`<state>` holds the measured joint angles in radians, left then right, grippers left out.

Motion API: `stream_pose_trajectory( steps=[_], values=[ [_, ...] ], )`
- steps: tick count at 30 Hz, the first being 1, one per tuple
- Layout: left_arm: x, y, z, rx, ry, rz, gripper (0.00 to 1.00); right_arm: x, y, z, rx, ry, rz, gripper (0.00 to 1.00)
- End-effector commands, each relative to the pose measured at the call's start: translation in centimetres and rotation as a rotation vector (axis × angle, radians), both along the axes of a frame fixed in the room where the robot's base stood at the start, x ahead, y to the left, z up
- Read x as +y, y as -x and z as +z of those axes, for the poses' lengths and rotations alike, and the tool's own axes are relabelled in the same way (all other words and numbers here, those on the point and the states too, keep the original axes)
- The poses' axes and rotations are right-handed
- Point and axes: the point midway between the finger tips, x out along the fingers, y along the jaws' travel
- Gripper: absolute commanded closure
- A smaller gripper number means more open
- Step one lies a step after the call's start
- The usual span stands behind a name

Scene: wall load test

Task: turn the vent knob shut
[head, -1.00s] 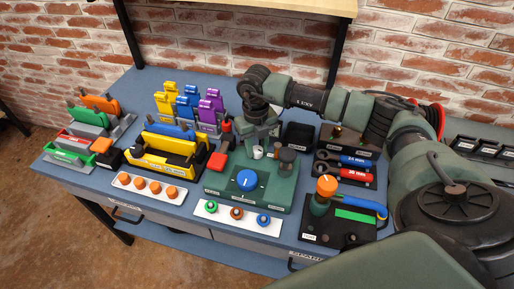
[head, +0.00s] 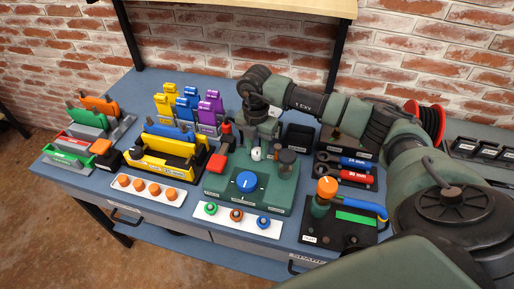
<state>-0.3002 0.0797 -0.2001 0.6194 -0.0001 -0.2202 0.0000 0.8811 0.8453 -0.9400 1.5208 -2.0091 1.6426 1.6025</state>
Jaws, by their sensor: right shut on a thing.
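A green block (head: 222,188) stands near the middle of the bench. It carries a large blue knob (head: 246,181) with a white pointer mark, a small white knob (head: 256,154) behind it and a dark round knob (head: 288,157) at the right. My right gripper (head: 257,146) points down at the back of the block and is shut at the small white knob. The fingertips are small and partly hidden by the hand. Labels are too small to read, so I cannot tell which knob is named vent. My left gripper is not in view.
A red-handled lever (head: 219,160) stands close left of the gripper. A white strip with colored buttons (head: 236,217) lies in front of the block. A black panel with an orange knob (head: 327,187) is at the right. Yellow racks (head: 166,166) stand left. My right arm spans the back right.

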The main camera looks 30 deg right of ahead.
Motion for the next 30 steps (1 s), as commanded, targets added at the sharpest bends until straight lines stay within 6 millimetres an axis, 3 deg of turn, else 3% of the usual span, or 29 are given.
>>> stream_pose_trajectory(
  steps=[12, 30],
  values=[
    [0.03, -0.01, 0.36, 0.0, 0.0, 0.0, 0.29, -0.12, -0.09, 0.16, -0.003, 0.002, -0.227, 1.0],
    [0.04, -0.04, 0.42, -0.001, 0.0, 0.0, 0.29, -0.14, -0.12, 0.17, -0.005, 0.001, -0.274, 1.0]
  ],
)
